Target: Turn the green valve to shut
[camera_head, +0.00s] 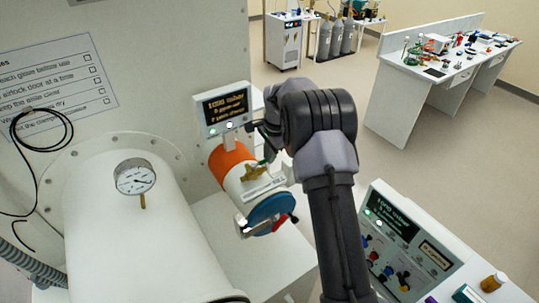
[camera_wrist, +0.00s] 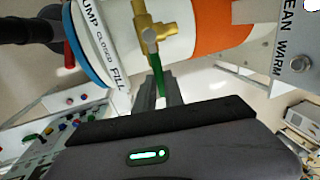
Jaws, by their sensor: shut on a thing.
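The green valve is a brass body (camera_wrist: 153,30) with a green lever (camera_wrist: 159,78), on the side of a small white and orange cylinder. In the wrist view the lever points down the picture from the brass body, between the fingers of my gripper (camera_wrist: 160,92), which is shut on it. A label strip (camera_wrist: 105,48) reading PUMP, CLOSED, FILL lies left of the valve. In the head view the brass body (camera_head: 254,173) shows on the cylinder. My gripper (camera_head: 268,150) is just above it, its fingers largely hidden by my wrist. I cannot tell exactly which mark the lever lines up with.
A blue-rimmed door (camera_head: 271,208) with a red handle closes the cylinder's near end. A display box (camera_head: 224,108) stands close behind my gripper. A large white cylinder with a gauge (camera_head: 135,176) is at left. A control panel (camera_head: 405,235) stands at lower right.

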